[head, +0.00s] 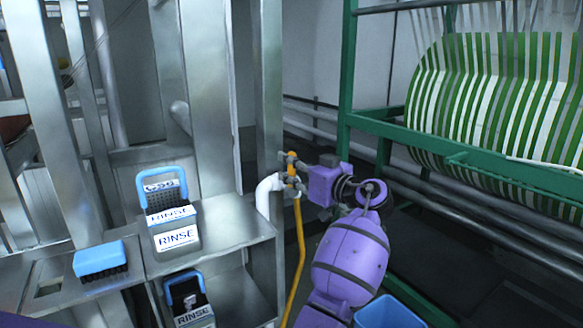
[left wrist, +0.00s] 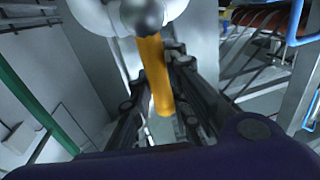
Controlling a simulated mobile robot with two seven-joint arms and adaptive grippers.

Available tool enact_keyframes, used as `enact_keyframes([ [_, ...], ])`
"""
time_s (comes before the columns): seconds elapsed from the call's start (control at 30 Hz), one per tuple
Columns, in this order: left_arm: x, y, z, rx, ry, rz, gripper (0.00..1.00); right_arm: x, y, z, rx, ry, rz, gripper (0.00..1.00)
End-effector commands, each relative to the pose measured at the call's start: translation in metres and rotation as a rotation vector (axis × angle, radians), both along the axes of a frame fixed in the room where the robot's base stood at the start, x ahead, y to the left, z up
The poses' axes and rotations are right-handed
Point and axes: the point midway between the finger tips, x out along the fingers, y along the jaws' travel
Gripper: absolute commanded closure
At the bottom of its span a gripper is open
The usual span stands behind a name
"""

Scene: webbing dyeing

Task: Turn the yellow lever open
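The yellow lever (head: 291,166) sits on the valve beside the white pipe elbow (head: 268,190) in the head view. In the left wrist view the lever (left wrist: 154,75) points toward the camera from a round metal hub (left wrist: 142,17) on a white fitting. My left gripper (head: 297,178), on the purple arm, is at the valve. Its two dark fingers (left wrist: 158,65) stand on either side of the lever, with a gap visible beside it; contact at the tips is hard to make out. My right gripper is in neither view.
A yellow hose (head: 299,250) hangs below the valve. Left of it, a metal bench (head: 225,220) holds a RINSE container (head: 177,238) and a blue brush (head: 99,260). A green frame (head: 375,125) with a striped drum (head: 500,95) stands right. A blue bin (head: 388,313) is low in front.

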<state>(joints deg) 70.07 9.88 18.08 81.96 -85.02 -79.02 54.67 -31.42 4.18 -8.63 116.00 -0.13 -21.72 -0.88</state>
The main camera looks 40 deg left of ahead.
Motion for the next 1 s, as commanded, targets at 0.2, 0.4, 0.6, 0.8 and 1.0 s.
enact_keyframes([
  [0.2, 0.0, 0.0, 0.0, 0.0, -0.001, 0.0, 1.0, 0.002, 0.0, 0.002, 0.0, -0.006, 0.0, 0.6],
  [0.4, 0.0, -0.001, 0.0, 0.002, 0.006, 0.0, 1.0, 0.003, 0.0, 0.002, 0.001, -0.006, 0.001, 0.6],
  [0.6, 0.004, -0.002, 0.0, 0.025, 0.058, -0.001, 1.0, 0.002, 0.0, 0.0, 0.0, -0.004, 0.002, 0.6],
  [0.8, 0.012, -0.006, -0.002, 0.075, 0.179, 0.0, 1.0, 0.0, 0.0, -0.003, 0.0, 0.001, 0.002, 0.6],
  [1.0, 0.023, -0.01, -0.006, 0.146, 0.349, 0.0, 1.0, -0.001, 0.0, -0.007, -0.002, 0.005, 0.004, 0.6],
])
